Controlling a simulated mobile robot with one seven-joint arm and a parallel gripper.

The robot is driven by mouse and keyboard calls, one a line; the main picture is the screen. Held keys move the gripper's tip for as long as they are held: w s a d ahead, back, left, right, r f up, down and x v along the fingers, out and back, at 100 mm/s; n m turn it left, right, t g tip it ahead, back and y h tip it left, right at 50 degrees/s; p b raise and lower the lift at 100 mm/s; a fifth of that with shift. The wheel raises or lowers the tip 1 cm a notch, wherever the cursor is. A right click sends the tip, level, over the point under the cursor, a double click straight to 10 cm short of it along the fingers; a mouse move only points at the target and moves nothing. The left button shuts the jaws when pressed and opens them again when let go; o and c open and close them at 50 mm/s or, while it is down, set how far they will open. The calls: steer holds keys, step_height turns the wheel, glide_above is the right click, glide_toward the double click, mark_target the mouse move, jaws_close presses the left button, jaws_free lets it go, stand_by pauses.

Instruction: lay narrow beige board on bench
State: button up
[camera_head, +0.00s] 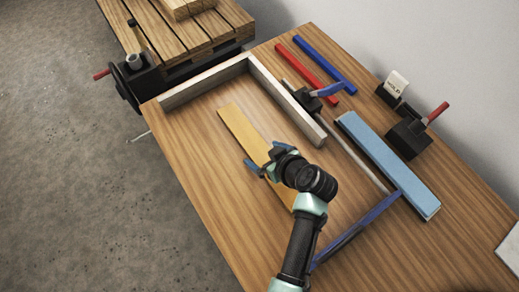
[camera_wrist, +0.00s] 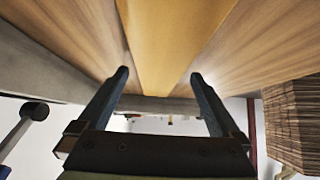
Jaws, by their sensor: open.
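The narrow beige board (camera_head: 242,129) lies flat on the wooden bench (camera_head: 207,121), inside the corner of a grey frame. My gripper (camera_head: 265,168) is over the board's middle part in the head view, and my wrist and arm hide some of its nearer end. In the wrist view, the open fingers of my gripper (camera_wrist: 160,85) show one on each side of the board (camera_wrist: 165,40), with gaps between them and its edges. Nothing is held. I cannot tell how far the fingertips are above the bench.
The grey frame (camera_head: 208,80) bounds the board at the back and right. A blue bar clamp (camera_head: 360,228), a light blue board (camera_head: 385,160), a red bar (camera_head: 316,70) and a blue bar (camera_head: 325,63) lie to the right. A slatted pallet (camera_head: 180,38) stands behind. The bench's left front is clear.

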steer(key=shift+w+a+f, duration=0.15)
steer(key=shift+w+f, duration=0.05)
steer(key=shift+f, duration=0.1)
steer(key=shift+r, duration=0.1)
jaws_close()
